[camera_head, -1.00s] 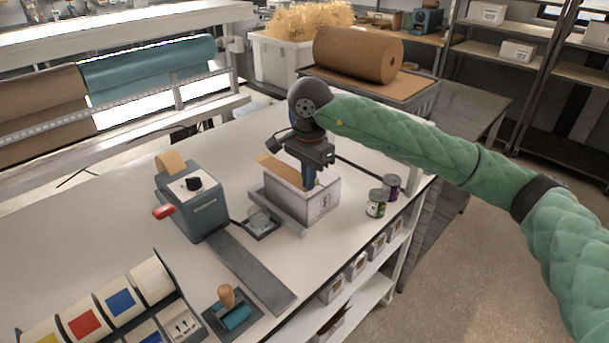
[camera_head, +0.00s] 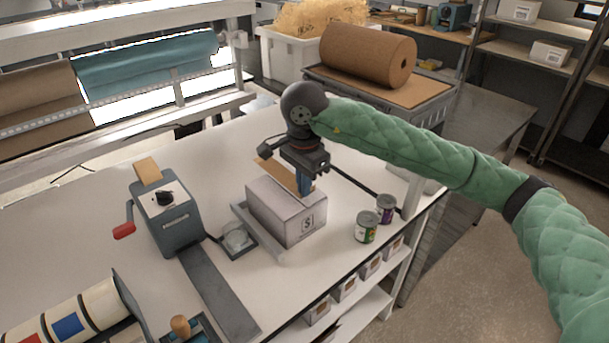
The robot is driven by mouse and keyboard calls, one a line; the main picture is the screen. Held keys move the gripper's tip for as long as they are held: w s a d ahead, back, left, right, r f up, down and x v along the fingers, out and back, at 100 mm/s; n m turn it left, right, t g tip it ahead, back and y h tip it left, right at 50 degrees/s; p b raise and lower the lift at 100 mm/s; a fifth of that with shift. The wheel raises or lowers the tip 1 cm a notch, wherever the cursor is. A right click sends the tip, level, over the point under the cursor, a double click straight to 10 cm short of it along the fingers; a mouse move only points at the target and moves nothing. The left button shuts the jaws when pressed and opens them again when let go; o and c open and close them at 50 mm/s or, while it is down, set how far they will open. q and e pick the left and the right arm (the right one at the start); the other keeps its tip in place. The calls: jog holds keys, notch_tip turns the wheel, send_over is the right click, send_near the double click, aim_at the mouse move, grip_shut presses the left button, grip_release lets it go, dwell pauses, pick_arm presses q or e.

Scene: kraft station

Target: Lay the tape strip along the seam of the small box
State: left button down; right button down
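Whether the strip touches the box is hard to tell, and the seam is partly hidden. The tape dispenser (camera_head: 170,225), with a red handle, stands left of the box. My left gripper is not in view.
Two small cans (camera_head: 366,227) stand right of the box near the bench edge. A glass dish (camera_head: 236,237) sits between dispenser and box. A brown paper roll (camera_head: 368,55) lies on a cart behind. The bench behind the dispenser is clear.

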jog(key=shift+f, duration=1.8)
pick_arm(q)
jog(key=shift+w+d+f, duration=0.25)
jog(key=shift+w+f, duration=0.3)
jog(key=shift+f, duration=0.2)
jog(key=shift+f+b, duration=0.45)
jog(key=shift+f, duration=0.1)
